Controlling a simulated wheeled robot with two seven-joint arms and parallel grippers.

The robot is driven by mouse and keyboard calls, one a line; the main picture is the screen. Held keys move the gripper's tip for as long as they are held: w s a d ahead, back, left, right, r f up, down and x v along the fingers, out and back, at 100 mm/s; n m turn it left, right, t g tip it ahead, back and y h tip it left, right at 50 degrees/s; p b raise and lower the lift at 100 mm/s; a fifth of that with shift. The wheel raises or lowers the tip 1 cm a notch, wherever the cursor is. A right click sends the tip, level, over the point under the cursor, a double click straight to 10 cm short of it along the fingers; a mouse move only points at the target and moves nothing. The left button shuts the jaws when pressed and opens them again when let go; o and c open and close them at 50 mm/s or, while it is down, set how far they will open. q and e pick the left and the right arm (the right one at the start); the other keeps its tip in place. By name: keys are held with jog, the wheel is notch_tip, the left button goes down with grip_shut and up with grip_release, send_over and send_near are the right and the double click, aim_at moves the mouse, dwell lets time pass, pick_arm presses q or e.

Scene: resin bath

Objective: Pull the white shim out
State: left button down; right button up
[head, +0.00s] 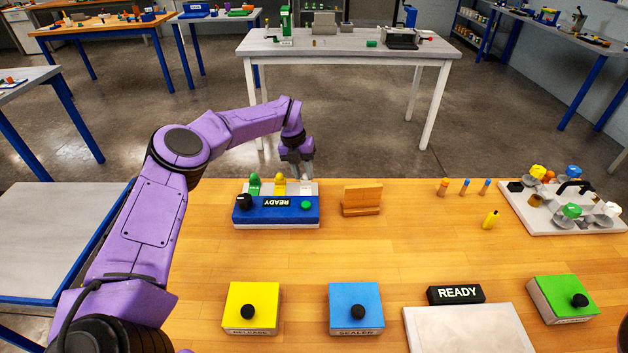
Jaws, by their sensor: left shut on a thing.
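A blue box (277,213) with a READY label, a black knob and a green button stands at the table's back edge. On its light top are a green piece (254,185), a yellow piece (279,182) and a white piece (306,188), taken as the white shim. My left gripper (300,175) points down over the right end of the box, shut on the white shim. The fingertips and the shim's upper part are small and partly hidden. Whether the shim still sits in its slot cannot be told. My right gripper is not in view.
A wooden stand (362,199) is just right of the box. Yellow (251,308), blue (356,307) and green (562,299) button boxes and a pale plate (468,330) line the front. A valve board (545,218) is at right. The table's middle is clear.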

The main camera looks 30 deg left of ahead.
aim_at(296, 184)
pick_arm(q)
jog(key=shift+r, duration=0.1)
jog(key=c, duration=0.9)
grip_release()
jog(key=shift+c, duration=0.2)
jog(key=shift+s, duration=0.1)
jog(key=shift+r, duration=0.15)
notch_tip(296, 184, up, 10)
jog(key=a+b, duration=0.2)
jog(key=shift+s, duration=0.35)
